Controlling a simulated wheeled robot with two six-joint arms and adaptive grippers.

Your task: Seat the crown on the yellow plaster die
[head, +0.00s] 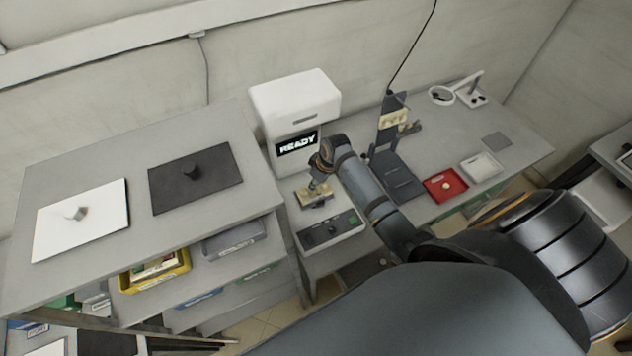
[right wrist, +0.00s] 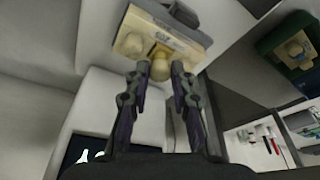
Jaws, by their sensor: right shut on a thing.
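My right gripper (head: 319,186) reaches in from the right, in front of the white machine. In the right wrist view its fingers (right wrist: 159,70) are shut on a small cream-yellow rounded piece (right wrist: 160,67), which looks like the crown. Just beyond the fingertips is a yellow plaster model (right wrist: 135,44) on a grey-topped holder. The held piece overlaps its near edge in the picture; I cannot tell whether they touch. In the head view the yellow model (head: 306,198) lies below the gripper, partly covered by it. My left gripper is not in view.
The white machine (head: 296,100) shows READY behind the gripper. A control box (head: 331,230) with a green button stands in front. To the right are a dark stand with a cream model (head: 393,118), a red tray (head: 432,185) and a white tray (head: 482,167). A shelf rack (head: 130,225) stands left.

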